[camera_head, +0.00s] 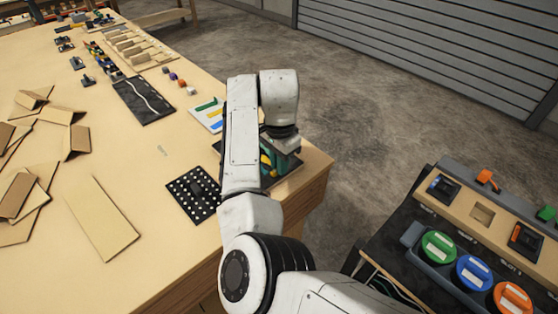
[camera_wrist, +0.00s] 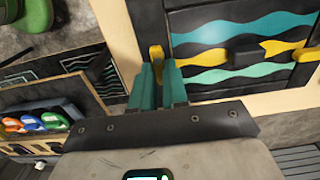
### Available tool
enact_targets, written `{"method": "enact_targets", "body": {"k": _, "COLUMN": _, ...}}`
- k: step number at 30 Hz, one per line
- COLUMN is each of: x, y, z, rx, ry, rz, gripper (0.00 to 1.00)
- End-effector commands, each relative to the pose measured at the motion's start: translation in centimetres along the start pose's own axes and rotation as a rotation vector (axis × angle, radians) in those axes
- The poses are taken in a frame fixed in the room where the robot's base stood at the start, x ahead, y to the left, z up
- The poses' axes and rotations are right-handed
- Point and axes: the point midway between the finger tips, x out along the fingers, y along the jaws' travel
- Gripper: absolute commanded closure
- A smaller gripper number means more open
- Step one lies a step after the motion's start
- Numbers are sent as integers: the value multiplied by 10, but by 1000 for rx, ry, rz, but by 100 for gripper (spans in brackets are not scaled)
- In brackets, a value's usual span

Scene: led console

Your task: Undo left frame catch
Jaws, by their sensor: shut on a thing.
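A dark frame (camera_wrist: 222,12) with teal, yellow and green wavy strips fills the upper right of the wrist view. A yellow catch (camera_wrist: 155,52) stands at its left edge in that view, and a similar yellow catch (camera_wrist: 305,55) shows at the right edge. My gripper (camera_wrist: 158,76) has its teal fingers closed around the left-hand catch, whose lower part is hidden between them. In the head view the frame (camera_head: 284,176) lies at the table corner, largely covered by my arm. My gripper (camera_head: 283,150) reaches down over it there; the catch cannot be made out.
A black dotted board (camera_head: 190,196) lies left of the frame, and a white card with coloured bars (camera_head: 206,114) lies beyond. Cardboard pieces (camera_head: 100,215) cover the table's left. A console with green, blue and orange round buttons (camera_head: 472,272) stands at lower right, across open floor.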

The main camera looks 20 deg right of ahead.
Motion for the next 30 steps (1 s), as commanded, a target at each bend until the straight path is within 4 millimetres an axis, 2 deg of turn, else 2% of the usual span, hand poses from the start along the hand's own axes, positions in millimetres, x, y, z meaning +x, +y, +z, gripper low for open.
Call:
{"method": "enact_targets", "body": {"k": 13, "x": -1, "y": -1, "z": 0, "rx": 11, "ry": 2, "rz": -4, "gripper": 100}}
{"method": "enact_targets", "body": {"k": 14, "x": -1, "y": -1, "z": 0, "rx": 11, "ry": 2, "rz": -4, "gripper": 84}}
{"method": "enact_targets", "body": {"k": 21, "x": -1, "y": 0, "z": 0, "rx": 10, "ry": 1, "rz": -2, "gripper": 61}}
{"method": "enact_targets", "body": {"k": 30, "x": -3, "y": 0, "z": 0, "rx": 9, "ry": 1, "rz": -1, "gripper": 61}}
